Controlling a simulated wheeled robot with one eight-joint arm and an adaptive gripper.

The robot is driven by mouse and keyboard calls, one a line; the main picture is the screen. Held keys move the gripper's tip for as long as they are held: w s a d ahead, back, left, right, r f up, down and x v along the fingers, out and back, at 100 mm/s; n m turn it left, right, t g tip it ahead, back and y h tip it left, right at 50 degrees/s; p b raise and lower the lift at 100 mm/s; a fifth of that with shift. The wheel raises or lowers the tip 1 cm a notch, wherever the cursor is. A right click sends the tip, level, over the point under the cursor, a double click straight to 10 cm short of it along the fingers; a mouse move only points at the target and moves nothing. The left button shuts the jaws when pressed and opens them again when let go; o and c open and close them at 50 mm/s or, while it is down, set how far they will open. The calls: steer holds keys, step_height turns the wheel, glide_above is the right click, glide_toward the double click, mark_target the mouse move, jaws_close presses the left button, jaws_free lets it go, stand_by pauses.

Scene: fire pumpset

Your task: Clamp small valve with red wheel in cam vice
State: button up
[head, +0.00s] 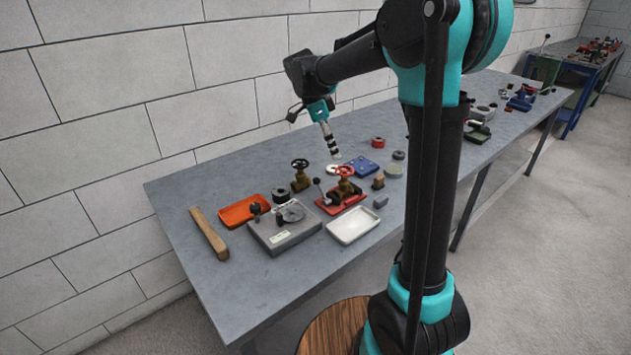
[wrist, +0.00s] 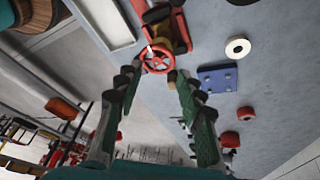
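The small valve with the red wheel (head: 345,171) has a brass body and stands upright at the red cam vice (head: 343,206), whose lever (head: 318,184) sticks up at the left. I cannot tell whether the jaws grip it. In the wrist view the red wheel (wrist: 157,59) lies just beyond my fingertips, with the brass body (wrist: 181,34) behind it. My gripper (head: 335,155) hangs above the table behind the valve. In the wrist view its two fingers (wrist: 154,76) are apart with nothing held between them.
A brass valve with a black wheel (head: 300,176) stands to the left. An orange tray (head: 243,211), a grey box with a gauge (head: 283,235), a white tray (head: 353,226) and a wooden bar (head: 208,234) lie around. A blue plate (head: 362,166) and rings lie behind.

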mark_target(322, 191)
steer(key=n, duration=0.2)
steer(key=w+a+n, duration=0.1)
steer(key=n, duration=0.1)
steer(key=a+n, duration=0.1)
steer(key=n, duration=0.1)
steer(key=shift+w+a+f+n+y, duration=0.15)
steer(key=shift+a+n+y, duration=0.15)
steer(key=shift+n, duration=0.1)
steer(key=c, duration=0.7)
steer(key=a+n, duration=0.1)
steer(key=n, duration=0.2)
steer(key=w+a+n, duration=0.1)
steer(key=n, duration=0.3)
steer(key=a+n+g+y, duration=0.1)
steer(key=n, duration=0.3)
steer(key=shift+w+a+f, duration=0.3)
steer(key=shift+w+a, duration=0.1)
jaws_close()
steer(key=n, duration=0.1)
steer(key=a+n, duration=0.1)
steer(key=n, duration=0.3)
steer(key=shift+w+a+f, duration=0.15)
steer(key=shift+w+a, duration=0.15)
steer(key=shift+a, duration=0.05)
steer(key=x, duration=1)
steer(key=shift+a, duration=0.15)
